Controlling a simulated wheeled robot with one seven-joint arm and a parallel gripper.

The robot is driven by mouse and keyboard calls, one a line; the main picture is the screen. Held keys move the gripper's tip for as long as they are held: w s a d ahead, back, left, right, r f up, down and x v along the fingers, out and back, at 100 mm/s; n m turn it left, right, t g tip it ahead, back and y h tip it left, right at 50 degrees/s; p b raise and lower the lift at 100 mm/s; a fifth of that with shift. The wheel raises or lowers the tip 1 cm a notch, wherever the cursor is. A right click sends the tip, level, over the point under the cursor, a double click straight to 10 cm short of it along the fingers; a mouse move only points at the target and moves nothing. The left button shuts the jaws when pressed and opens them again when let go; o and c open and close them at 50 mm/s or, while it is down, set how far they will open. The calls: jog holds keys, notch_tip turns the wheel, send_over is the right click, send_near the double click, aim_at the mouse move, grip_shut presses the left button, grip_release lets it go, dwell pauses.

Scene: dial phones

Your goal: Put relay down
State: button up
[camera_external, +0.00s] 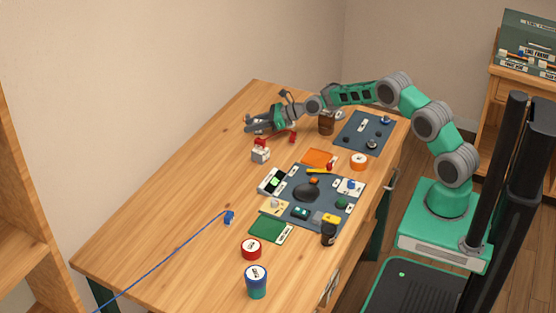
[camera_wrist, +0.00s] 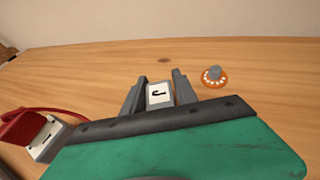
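My gripper (camera_external: 252,124) is low over the far left part of the wooden table, its fingers pointing left towards the wall. In the wrist view my gripper (camera_wrist: 159,93) has its two grey fingers on either side of a small white block with a black mark, which I take as the relay (camera_wrist: 159,95). The fingers appear closed on it. I cannot tell if its underside touches the table. In the external view the relay cannot be made out at the fingers.
A white block with a red top (camera_external: 260,154) stands close to my gripper; it also shows in the wrist view (camera_wrist: 44,142). An orange disc with a grey knob (camera_wrist: 214,78) lies on the other side. Bare table (camera_external: 180,215) extends towards the front left.

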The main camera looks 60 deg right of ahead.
jog(key=shift+o, duration=1.3)
jog(key=shift+s+d+r, duration=0.15)
jog(key=shift+s+r, duration=0.1)
jog(key=shift+r, duration=0.1)
jog(key=v, duration=1.1)
jog(key=shift+s+d, duration=0.1)
jog(key=shift+s, duration=0.05)
jog(key=s+a+r+n+g+h, duration=0.1)
jog(key=s+a+r+n+g, duration=0.15)
jog(key=s+a+n, duration=0.5)
jog(key=s+a+r+n+g+h, duration=0.1)
jog(key=s+a+n+g, duration=0.25)
jog(key=s+n, duration=0.6)
jog(key=s+a+f+n+g+h, duration=0.1)
jog(key=s+n+g+h, duration=0.2)
jog(key=s+n, duration=1.1)
jog(key=s+g, duration=0.1)
jog(key=s, duration=0.6)
jog(key=shift+s+a+f+n, duration=0.2)
jog(key=shift+a+f+n, duration=0.1)
jog(key=shift+f+n, duration=0.1)
